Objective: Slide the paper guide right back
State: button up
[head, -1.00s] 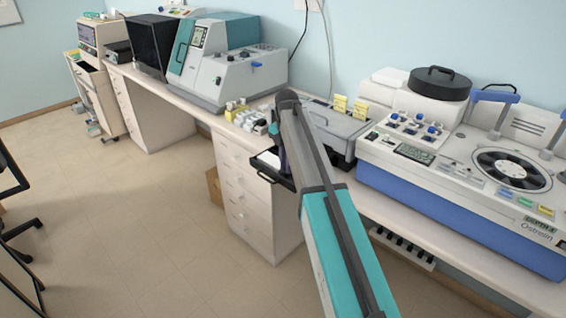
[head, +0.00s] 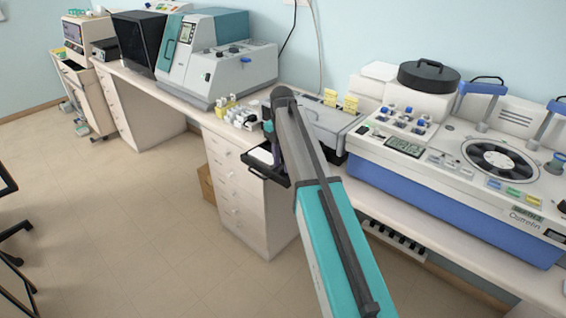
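A grey printer-like machine (head: 328,121) stands on the bench, partly hidden behind my arm. A black tray (head: 281,176) with white paper (head: 262,156) sticks out from its front over the bench edge. I cannot make out the paper guide itself; it is too small or hidden by my arm. My gripper (head: 275,148) points down at the tray, just right of the visible paper. Only a dark sliver of it shows beside my arm, so its fingers and any contact cannot be made out.
Small bottles and a yellow holder (head: 227,104) stand left of the grey machine. A large white and blue machine (head: 430,165) stands close on the right. White drawers (head: 240,190) are below the tray.

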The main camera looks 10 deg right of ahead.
aim_at(282, 168)
notch_tip(282, 168, up, 14)
jog(key=b, duration=0.3)
dwell(0.7)
jog(key=shift+f, duration=0.1)
